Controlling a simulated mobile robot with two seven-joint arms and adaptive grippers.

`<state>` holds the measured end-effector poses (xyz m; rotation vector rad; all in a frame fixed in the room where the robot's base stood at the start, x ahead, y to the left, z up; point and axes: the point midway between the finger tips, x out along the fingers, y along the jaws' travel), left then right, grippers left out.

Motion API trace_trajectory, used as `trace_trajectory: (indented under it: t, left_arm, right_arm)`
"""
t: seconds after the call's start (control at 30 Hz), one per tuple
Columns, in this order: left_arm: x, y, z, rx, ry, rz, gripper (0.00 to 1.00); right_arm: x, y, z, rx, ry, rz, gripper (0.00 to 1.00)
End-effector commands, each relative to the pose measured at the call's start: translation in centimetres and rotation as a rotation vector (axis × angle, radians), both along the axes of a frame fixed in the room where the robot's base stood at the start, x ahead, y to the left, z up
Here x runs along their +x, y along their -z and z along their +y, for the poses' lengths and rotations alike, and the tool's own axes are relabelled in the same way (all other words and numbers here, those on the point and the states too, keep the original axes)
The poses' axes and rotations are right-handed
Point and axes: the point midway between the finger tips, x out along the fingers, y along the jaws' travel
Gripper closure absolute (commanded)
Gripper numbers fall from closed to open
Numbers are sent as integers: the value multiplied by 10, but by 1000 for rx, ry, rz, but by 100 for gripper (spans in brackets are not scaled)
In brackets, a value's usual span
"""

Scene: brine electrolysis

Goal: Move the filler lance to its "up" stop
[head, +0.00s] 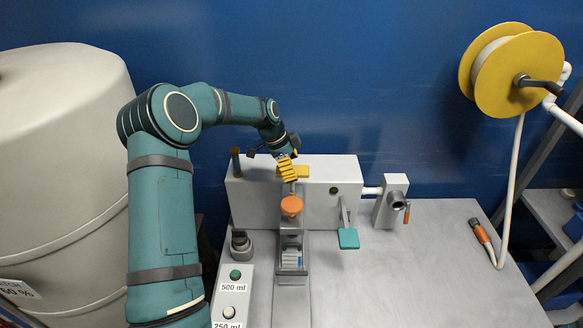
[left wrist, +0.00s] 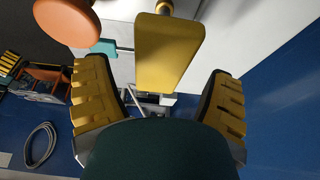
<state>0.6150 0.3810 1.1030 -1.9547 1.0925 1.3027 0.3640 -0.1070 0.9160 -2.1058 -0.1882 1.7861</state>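The filler is a grey box (head: 255,205) at the back of the bench. A yellow paddle-shaped handle (head: 301,171) sits at its top, and an orange round knob (head: 291,206) is in front of and below it. I cannot tell which part is the lance itself. My left gripper (head: 287,168) is at the yellow handle. In the left wrist view, my left gripper's fingers (left wrist: 160,100) are spread wide, with the yellow handle (left wrist: 168,50) in the gap and clear space on both sides. The orange knob (left wrist: 68,20) is beside it at upper left. My right gripper is not in view.
A teal lever pad (head: 348,238) hangs at the box's front right, beside a grey spout fitting (head: 392,200). Green and white buttons (head: 235,274) are at front left. A large pale tank (head: 60,170) stands left. The bench's right side (head: 440,270) is mostly clear.

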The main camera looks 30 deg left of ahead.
Motion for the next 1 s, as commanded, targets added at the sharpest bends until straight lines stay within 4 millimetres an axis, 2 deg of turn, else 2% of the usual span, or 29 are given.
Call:
trace_trajectory:
  t: [0.27,0.37,0.8,1.0]
  left_arm:
    - [-1,-5,3,1,-1,1,17]
    - [-4,-17,7,2,-2,-1,17]
    - [-20,-94,33,1,-1,-2,17]
    - [-24,-109,39,1,0,1,17]
  right_arm:
    - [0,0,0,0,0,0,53]
    - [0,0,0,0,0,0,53]
    - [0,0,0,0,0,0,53]
    - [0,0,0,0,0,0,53]
